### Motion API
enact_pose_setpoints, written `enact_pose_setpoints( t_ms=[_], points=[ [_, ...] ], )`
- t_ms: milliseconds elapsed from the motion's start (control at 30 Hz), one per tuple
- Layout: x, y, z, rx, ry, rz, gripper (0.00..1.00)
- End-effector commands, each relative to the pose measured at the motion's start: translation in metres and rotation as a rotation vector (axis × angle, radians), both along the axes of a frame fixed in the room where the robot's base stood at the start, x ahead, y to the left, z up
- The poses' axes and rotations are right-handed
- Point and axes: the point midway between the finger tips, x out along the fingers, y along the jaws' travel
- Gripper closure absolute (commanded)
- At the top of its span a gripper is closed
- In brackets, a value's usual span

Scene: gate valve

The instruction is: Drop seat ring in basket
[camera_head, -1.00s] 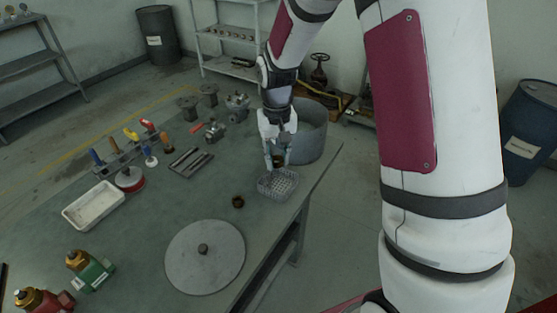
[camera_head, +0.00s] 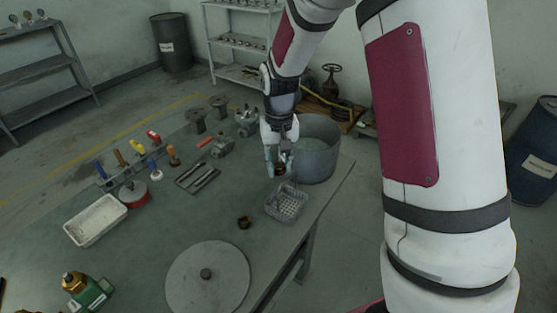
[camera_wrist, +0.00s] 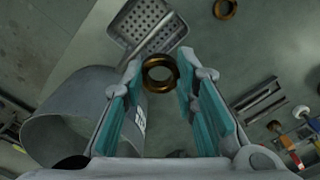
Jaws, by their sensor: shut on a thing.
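My gripper (camera_wrist: 160,75) has teal finger pads and is shut on a bronze seat ring (camera_wrist: 160,72), held between the fingertips. In the head view my gripper (camera_head: 279,172) is beside the grey perforated basket (camera_head: 287,205), at its far-left side. The basket also shows at the top of the wrist view (camera_wrist: 131,22), beyond the held ring, whose edge overlaps the basket's corner in the picture. A second bronze ring (camera_head: 244,222) lies on the table left of the basket; it also shows in the wrist view (camera_wrist: 225,9). The gripper's height above the table is hard to tell.
A large grey bucket (camera_head: 316,150) stands close to the right of my gripper. A round grey plate (camera_head: 207,278), a white tray (camera_head: 95,220), a tool rack and metal fittings (camera_head: 222,146) are on the table. The table's right edge runs near the basket.

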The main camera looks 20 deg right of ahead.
Motion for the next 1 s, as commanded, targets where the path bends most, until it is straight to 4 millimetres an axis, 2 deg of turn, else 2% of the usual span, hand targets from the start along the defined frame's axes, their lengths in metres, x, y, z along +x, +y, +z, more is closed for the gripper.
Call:
enact_pose_setpoints(
  t_ms=[1000],
  points=[
    [0.0,0.0,-0.058,-0.001,0.003,0.0,0.97]
  ],
)
